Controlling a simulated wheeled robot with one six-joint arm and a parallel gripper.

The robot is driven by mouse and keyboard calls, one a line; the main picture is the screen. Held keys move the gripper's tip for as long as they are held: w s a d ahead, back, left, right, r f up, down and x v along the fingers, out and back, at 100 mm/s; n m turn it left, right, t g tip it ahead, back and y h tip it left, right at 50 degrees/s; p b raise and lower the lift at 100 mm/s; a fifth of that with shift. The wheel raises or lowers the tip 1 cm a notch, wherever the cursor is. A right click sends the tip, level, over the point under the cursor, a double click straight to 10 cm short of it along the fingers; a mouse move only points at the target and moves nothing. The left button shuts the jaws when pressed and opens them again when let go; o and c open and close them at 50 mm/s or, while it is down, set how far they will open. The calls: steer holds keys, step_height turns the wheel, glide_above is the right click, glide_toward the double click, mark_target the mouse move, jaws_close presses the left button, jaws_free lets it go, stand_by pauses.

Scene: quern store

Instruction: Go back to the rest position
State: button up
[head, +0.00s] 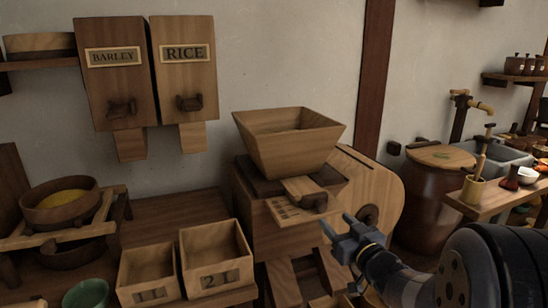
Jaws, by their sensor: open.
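My gripper (334,231) is in the lower right middle of the head view, in front of the wooden mill (260,205). Its jaws are apart and nothing shows between them. The mill has a square wooden hopper (288,138) on top and a small chute (304,192) at its front, just above and left of the gripper. My arm comes in from the lower right corner and hides part of the floor and the mill's lower right side.
Two wooden boxes (215,258) stand on the bench left of the mill. Barley (113,76) and rice (184,70) dispensers hang on the wall. A sieve bowl (62,203) and a green bowl (87,294) are at left. A lidded barrel (431,206) and a side table (490,192) stand at right.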

mark_target(323, 209)
steer(key=x, duration=0.8)
steer(key=shift+b, duration=0.35)
steer(key=shift+s, duration=0.1)
